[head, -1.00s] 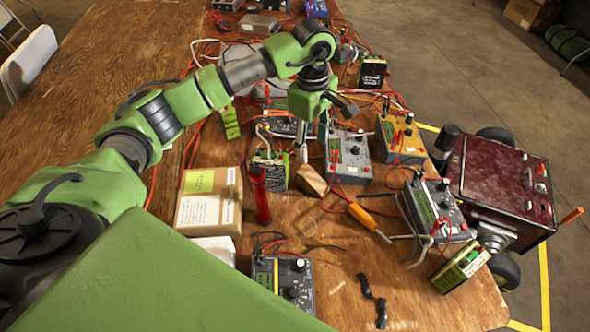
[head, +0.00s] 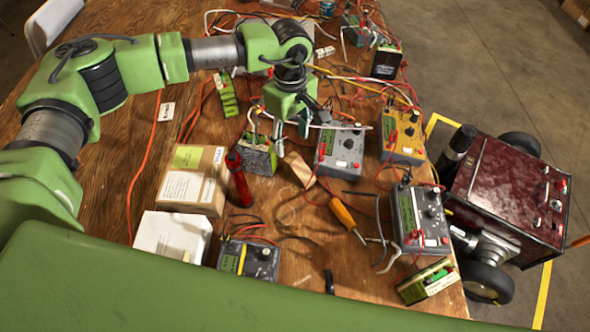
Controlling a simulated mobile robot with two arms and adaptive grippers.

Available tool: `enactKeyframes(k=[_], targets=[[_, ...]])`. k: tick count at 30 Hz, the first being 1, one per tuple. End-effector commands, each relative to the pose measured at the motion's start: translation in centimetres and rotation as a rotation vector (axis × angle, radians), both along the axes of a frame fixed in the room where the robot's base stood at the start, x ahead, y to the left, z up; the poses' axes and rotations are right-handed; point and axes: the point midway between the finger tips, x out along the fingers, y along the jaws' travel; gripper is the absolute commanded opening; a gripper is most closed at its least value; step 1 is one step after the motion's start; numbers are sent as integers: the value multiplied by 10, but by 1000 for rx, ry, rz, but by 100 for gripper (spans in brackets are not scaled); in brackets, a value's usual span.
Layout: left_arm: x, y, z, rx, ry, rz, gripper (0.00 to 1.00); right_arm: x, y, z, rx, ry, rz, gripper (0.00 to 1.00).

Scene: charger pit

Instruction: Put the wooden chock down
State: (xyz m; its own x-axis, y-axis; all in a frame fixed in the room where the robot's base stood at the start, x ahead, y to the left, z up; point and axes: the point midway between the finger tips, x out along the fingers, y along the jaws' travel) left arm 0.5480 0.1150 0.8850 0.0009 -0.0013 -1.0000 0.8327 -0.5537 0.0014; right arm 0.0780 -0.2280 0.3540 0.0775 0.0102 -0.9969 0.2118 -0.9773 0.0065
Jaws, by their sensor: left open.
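The wooden chock (head: 299,168) is a light tan wedge on the brown wooden table, between a small battery with cables and a grey charger. My left gripper (head: 291,132) reaches in from the left and points down just behind the chock. Its fingers are apart, and nothing shows between them. The chock's upper end lies close below the fingertips; I cannot tell whether they touch. My right gripper is not in view.
A grey charger (head: 340,148) stands right of the chock, a battery (head: 258,154) left. A red cylinder (head: 238,180), a cardboard box (head: 193,182) and an orange-handled tool (head: 344,214) lie nearer. Loose cables cross the table. A dark red wheeled machine (head: 505,195) stands beyond the right edge.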

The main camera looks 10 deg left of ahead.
Motion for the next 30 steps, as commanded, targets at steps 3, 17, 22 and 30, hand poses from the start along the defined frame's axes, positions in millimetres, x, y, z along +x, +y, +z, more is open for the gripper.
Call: enactKeyframes(k=[3, 17, 22, 30], targets=[[-1, 0, -32, 2, 2, -1, 49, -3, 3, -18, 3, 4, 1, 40], [-2, -4, -81, 1, 2, -1, 49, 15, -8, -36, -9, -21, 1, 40], [-1, -4, -105, 1, 2, 0, 49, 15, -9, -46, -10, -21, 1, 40], [-1, -4, -105, 0, 0, 0, 43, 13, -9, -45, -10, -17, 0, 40]])
